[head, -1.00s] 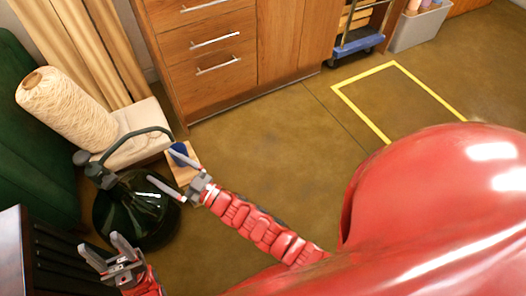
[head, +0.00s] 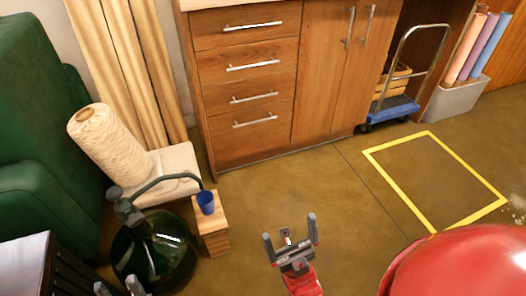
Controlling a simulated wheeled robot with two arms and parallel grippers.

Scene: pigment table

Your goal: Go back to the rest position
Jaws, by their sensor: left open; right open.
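My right gripper (head: 291,240) is in the lower middle of the head view, over bare floor. Its two fingers are spread and hold nothing. My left gripper (head: 119,289) shows only its fingertips at the bottom edge, left of centre. They are apart, with nothing seen between them; the rest is cut off by the frame. A blue cup (head: 206,202) stands upright on a small wooden block stand (head: 214,242), left of my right gripper and apart from it.
A dark green glass demijohn (head: 155,255) stands beside the wooden stand, near my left gripper. A thread cone (head: 108,145) leans behind it. A dark slatted piece (head: 28,265) is at lower left. Drawers (head: 250,95) line the back. Floor inside the yellow outline (head: 435,180) is clear.

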